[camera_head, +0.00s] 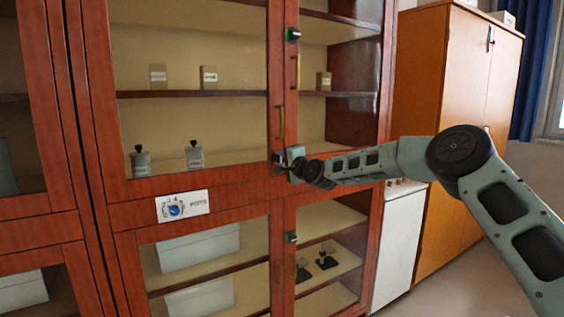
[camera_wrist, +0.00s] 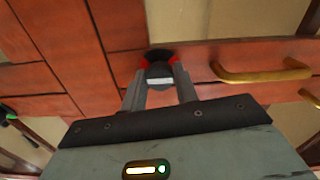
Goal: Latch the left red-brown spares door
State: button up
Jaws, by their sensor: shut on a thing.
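The red-brown cabinet has a left upper glass door (camera_head: 276,60), which looks flush with its frame; I cannot tell whether it is fully shut. A dark round knob (camera_wrist: 158,70) with a white band sits at the frame in the wrist view, with red showing on both sides of it. My gripper (camera_head: 283,158) is at the lower right corner of this door. In the wrist view my gripper (camera_wrist: 160,78) has its fingers on both sides of the knob, shut on it. In the head view the gripper mostly hides the knob.
Brass handles (camera_head: 282,122) stand out near the door edges; one is right of my fingers in the wrist view (camera_wrist: 262,76). An orange-brown cupboard (camera_head: 440,110) stands right.

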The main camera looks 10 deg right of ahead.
jog(key=o, duration=1)
jog(key=shift+c, duration=0.2)
jog(key=shift+s, duration=0.1)
jog(key=b+v, duration=0.2)
jog(key=v, duration=1.5)
jog(key=shift+s, duration=0.1)
